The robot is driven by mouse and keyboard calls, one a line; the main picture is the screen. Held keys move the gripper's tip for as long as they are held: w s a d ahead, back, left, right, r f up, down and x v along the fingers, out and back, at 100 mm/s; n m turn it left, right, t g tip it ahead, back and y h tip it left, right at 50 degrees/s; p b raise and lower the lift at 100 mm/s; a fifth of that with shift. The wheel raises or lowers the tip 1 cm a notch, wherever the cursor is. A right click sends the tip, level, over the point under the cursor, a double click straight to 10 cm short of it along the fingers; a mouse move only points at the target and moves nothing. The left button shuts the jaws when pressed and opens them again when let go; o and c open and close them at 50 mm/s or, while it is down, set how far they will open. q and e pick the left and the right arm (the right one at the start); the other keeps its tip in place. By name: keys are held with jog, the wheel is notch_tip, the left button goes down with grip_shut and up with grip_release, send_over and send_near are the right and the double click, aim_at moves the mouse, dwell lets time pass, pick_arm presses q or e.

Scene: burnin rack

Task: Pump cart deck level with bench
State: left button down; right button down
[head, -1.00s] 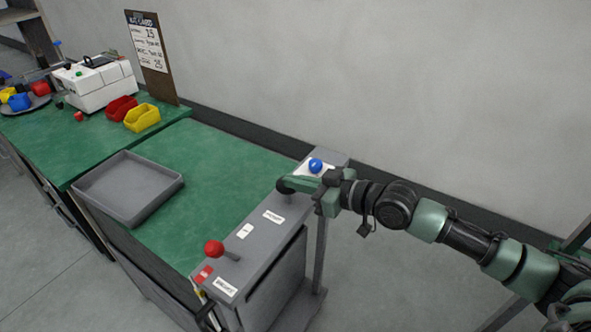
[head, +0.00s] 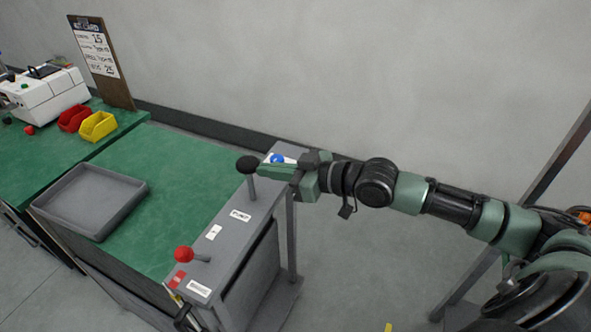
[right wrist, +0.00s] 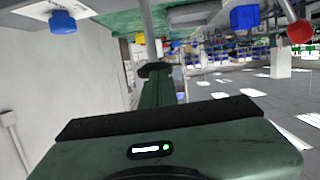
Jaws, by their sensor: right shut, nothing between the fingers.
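The cart has a green deck (head: 165,190) and a grey side panel (head: 225,246). Its deck lies beside the green bench (head: 60,150); I cannot tell whether the heights match. A lever with a black knob (head: 247,165) stands up from the panel. My right gripper (head: 268,169) is shut and empty, its tips at the knob; contact is unclear. In the right wrist view the knob (right wrist: 155,70) is at the fingertips. A red-knobbed lever (head: 184,254) is at the panel's near end. A blue button (head: 278,158) is behind the gripper. My left gripper is out of view.
A grey tray (head: 123,208) lies on the deck's left side. Red (head: 74,118) and yellow (head: 98,126) bins, a white machine (head: 45,97) and a clipboard (head: 100,60) are on the bench. A wall runs behind. Floor right of the cart is partly clear.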

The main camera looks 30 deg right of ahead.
jog(key=v, duration=0.6)
jog(key=shift+r, duration=0.2)
jog(key=shift+d, duration=0.15)
dwell(1.5)
